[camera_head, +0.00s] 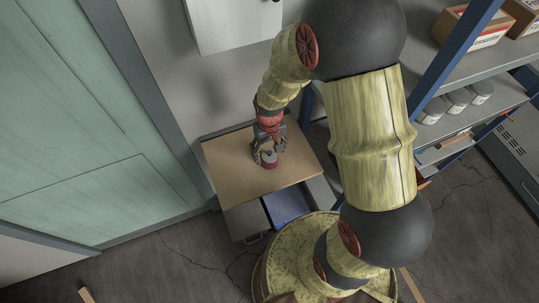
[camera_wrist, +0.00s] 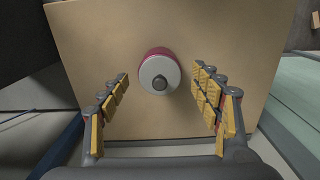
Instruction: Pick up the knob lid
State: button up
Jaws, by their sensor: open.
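The knob lid (camera_wrist: 150,73) is a pale grey disc with a dark round knob (camera_wrist: 160,83), seen from above in the wrist view. It sits on a dark red round container (camera_wrist: 156,51), whose side shows at the far edge. The container (camera_head: 269,164) stands on the tan top of a small bench in the head view. My gripper (camera_wrist: 161,95) is open. Its yellow-padded fingers are spread left and right of the lid, with gaps on both sides. In the head view my gripper (camera_head: 267,155) is right above the container and partly hides the lid.
The tan bench top (camera_head: 225,155) is otherwise bare around the container. A blue drawer (camera_head: 288,205) is below its front edge. Shelves with grey tins (camera_head: 457,99) and cardboard boxes (camera_head: 470,28) stand at the right. A white wall cabinet (camera_head: 230,20) hangs behind.

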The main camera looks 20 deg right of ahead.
aim_at(269, 152)
jog(key=shift+c, duration=0.9)
jog(key=c, duration=0.7)
jog(key=shift+c, duration=0.7)
jog(key=shift+r, duration=0.45)
notch_tip(269, 152, up, 2)
jog(key=shift+w+r, duration=0.1)
jog(key=shift+r, duration=0.05)
jog(key=s+a+r, duration=0.3)
jog(key=s+r, duration=0.6)
jog(key=s, duration=0.4)
jog(key=shift+s+a+r+p, duration=0.3)
jog(key=shift+s+r+p, duration=0.1)
jog(key=shift+p, duration=0.05)
